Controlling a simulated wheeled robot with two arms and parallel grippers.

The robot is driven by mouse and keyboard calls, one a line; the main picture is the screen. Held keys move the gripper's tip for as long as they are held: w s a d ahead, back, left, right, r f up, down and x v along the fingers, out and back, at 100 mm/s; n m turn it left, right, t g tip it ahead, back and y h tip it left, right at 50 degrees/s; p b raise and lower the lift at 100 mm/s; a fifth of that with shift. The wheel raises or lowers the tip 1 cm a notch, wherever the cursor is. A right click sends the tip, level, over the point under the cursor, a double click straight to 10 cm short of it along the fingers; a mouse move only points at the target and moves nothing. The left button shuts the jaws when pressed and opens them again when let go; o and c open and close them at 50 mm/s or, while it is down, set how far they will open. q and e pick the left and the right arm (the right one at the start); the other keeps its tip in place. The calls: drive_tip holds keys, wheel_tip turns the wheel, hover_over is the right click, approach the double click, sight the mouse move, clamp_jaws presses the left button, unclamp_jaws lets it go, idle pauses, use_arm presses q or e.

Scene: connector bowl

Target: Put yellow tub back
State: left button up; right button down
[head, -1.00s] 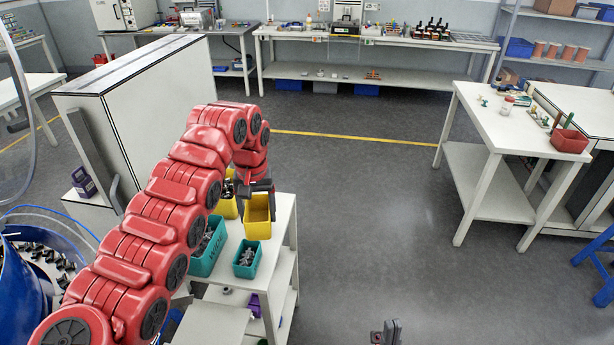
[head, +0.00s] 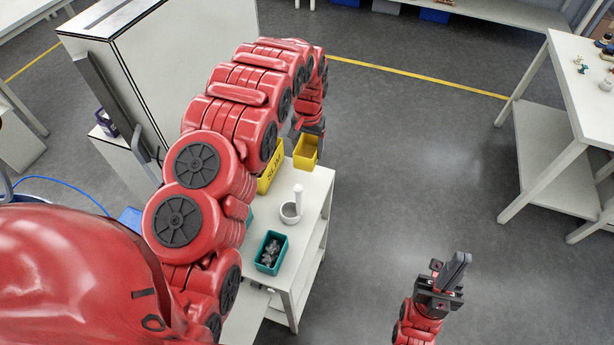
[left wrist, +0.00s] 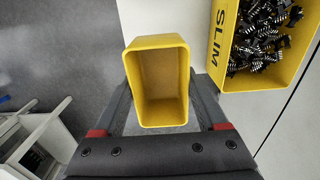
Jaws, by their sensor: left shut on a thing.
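The small yellow tub (head: 306,152) is empty and is at the far right corner of the white cart's top in the head view. It also shows in the left wrist view (left wrist: 160,82), upright between my two fingers. My left gripper (head: 316,130) is shut on it. Part of the tub seems to overhang the cart's edge; I cannot tell whether it rests on the top. A larger yellow bin marked SLIM (left wrist: 229,45), holding black parts, stands beside it. My right gripper (head: 448,274) is over the floor, empty, its jaw opening unclear.
On the cart top (head: 312,195) stand a white mortar with pestle (head: 291,211) and a teal bin (head: 260,262) of grey parts. A tall white cabinet (head: 160,75) stands left. A white table (head: 560,75) is at right, with clear floor between.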

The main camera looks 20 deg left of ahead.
use_arm(q)
drive_tip(key=shift+s+f, duration=0.15)
drive_tip(key=shift+s, duration=0.3)
drive_tip(key=shift+f, duration=0.25)
wheel_tip(320, 180, down, 7)
drive_tip(key=p, duration=0.3)
drive_tip(key=shift+w+a+r, duration=0.1)
drive_tip(key=shift+f+p, duration=0.55)
drive_tip(key=shift+f, duration=1)
drive_tip(key=shift+f, duration=0.1)
